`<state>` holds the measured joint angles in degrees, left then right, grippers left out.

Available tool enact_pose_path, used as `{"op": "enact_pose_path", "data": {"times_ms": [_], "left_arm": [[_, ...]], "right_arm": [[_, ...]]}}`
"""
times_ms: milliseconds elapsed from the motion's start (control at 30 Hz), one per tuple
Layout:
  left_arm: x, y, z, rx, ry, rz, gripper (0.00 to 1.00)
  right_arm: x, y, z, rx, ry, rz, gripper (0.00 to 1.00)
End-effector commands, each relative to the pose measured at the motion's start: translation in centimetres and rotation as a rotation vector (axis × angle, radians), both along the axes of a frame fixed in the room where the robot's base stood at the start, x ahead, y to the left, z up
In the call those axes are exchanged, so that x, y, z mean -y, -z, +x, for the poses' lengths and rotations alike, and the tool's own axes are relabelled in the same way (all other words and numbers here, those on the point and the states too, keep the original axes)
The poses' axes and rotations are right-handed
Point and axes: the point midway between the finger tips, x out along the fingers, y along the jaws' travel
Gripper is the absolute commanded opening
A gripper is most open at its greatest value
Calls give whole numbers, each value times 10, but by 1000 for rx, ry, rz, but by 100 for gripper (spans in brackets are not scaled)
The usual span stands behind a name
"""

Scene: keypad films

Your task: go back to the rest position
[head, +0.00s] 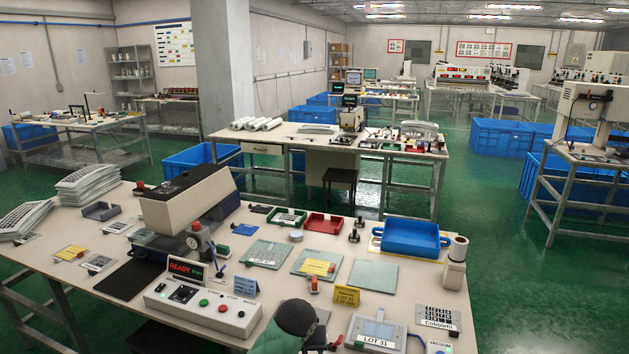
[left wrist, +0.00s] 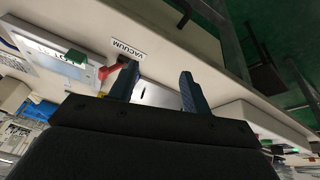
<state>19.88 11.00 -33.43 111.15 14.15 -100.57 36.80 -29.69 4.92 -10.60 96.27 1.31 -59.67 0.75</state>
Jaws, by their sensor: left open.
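My left gripper (left wrist: 157,72) is open in the left wrist view, its two dark fingers apart with nothing seen between them. In the head view its dark rounded body (head: 297,318) shows at the bottom edge, over the front edge of the near bench (head: 400,275). The white "LOT 31" fixture (head: 376,333) lies to its right. In the left wrist view a red lever (left wrist: 113,69) and the "VACUUM" label (left wrist: 128,49) appear beside and beyond the left finger; whether they touch is unclear. My right gripper is not in view.
The bench holds a control box (head: 200,308) with a "READY" display, a press-like machine (head: 187,205), a blue tray (head: 410,238), a red tray (head: 324,223), green plates and a white roll (head: 456,260). The green floor right of the bench (head: 540,300) is clear.

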Motion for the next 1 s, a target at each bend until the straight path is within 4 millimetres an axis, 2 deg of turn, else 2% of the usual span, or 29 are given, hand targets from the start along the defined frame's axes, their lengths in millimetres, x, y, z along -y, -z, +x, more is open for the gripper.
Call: {"op": "enact_pose_path", "data": {"times_ms": [33,200,500,733,1000], "left_arm": [[-4,9,-14,-6,8,-11,48],[-20,31,-55,-10,35,-28,48],[-58,62,-128,-10,67,-35,48],[-93,79,-188,-13,81,-17,48],[-138,88,-261,-18,94,34,48]], "right_arm": [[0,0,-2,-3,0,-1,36],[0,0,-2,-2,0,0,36],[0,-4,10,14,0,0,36],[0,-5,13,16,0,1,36],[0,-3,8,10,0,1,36]]}}
